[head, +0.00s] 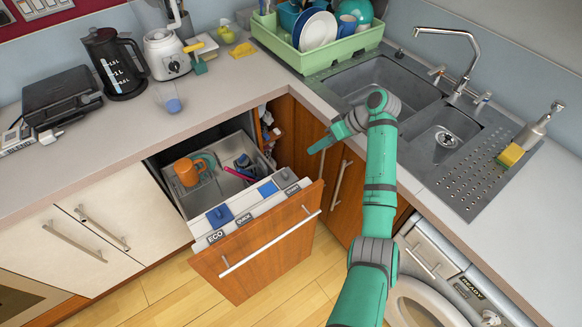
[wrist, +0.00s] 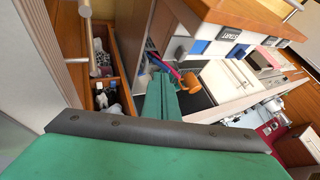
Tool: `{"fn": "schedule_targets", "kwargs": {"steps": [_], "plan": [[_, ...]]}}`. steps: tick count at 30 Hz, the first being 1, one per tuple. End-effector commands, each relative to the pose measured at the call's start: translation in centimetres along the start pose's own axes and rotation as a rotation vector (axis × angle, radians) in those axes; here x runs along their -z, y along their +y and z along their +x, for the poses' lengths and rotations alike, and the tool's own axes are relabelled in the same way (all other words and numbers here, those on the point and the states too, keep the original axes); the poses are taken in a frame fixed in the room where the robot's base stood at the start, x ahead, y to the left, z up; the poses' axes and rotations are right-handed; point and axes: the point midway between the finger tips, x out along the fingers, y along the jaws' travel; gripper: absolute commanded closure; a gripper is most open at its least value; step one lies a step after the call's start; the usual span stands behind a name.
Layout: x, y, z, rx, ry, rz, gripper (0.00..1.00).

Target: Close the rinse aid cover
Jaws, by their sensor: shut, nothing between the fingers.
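The dishwasher door (head: 262,252) is tipped open, with its white inner edge facing up. Two blue parts sit on that edge: a darker one (head: 219,215) on the left and a lighter one (head: 267,188) on the right. I cannot tell which is the rinse aid cover, or how far either is open. Both edge and blue patches show in the wrist view, one blue patch (wrist: 200,47) near the label. My gripper (head: 314,148) is shut and empty, right of the door and above it, apart from both blue parts. Its green fingers show in the wrist view (wrist: 163,98).
An orange mug (head: 187,171) and other dishes stand in the dishwasher rack. An open cabinet (head: 270,130) with items inside is beside it. The counter edge and sink (head: 375,80) lie behind my arm. A kettle (head: 116,62) stands on the left counter. The floor before the door is clear.

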Motion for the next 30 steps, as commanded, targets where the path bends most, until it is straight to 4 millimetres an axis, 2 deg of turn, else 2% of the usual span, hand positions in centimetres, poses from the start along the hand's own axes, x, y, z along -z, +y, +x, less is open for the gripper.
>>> {"fn": "schedule_targets", "kwargs": {"steps": [1, 3, 8, 14, 24, 30], "plan": [[-0.6, 0.5, -1.1, 0.0, -0.023, -0.007, 1.0], [-1.1, 0.8, -1.9, 0.005, -0.045, -0.016, 1.0], [-1.6, 0.9, -1.6, 0.011, -0.062, -0.022, 1.0], [-1.8, 0.8, 1.5, 0.011, -0.061, -0.021, 1.0], [-2.1, 0.7, 7.8, 0.011, -0.061, -0.021, 1.0], [-2.2, -1.6, 9.0, 0.01, -0.059, -0.024, 1.0]]}}
